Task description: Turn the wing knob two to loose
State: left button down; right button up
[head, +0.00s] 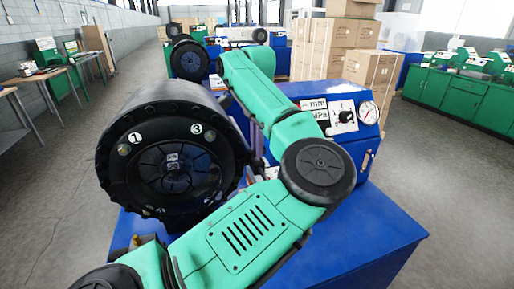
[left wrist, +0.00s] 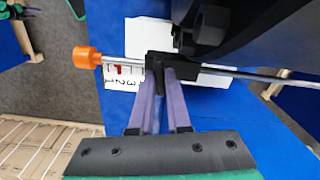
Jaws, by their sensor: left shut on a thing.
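In the left wrist view, my left gripper (left wrist: 168,76) has its two purple-grey fingers shut on a small black knob (left wrist: 156,61). I take this knob to be the wing knob; no number shows on it. It sits on a steel rod (left wrist: 225,72) that has an orange end cap (left wrist: 87,57). The fingers cover part of the knob, so its turn angle cannot be told. In the head view, my green left arm (head: 250,230) bends over the blue machine (head: 385,235), and its fingers are not clear there. My right gripper is not in view.
A big black ribbed drum (head: 170,160) with marks 1 and 3 stands left of the arm. A panel (head: 343,116) with a dial and a gauge (head: 368,112) is at the right. A white scale strip (left wrist: 122,80) lies beside the rod. Cardboard boxes (head: 330,50) stand behind.

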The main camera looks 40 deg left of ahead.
pick_arm(q)
jog(key=n, duration=0.3)
jog(key=shift+f+n+b, duration=0.1)
jog(key=shift+n+b, duration=0.2)
jog(key=shift+b, duration=0.1)
jog(key=n, duration=0.3)
jog(key=shift+n, duration=0.3)
jog(key=n, duration=0.3)
jog(key=shift+n, duration=2.6)
jog(key=c, duration=0.9)
grip_release()
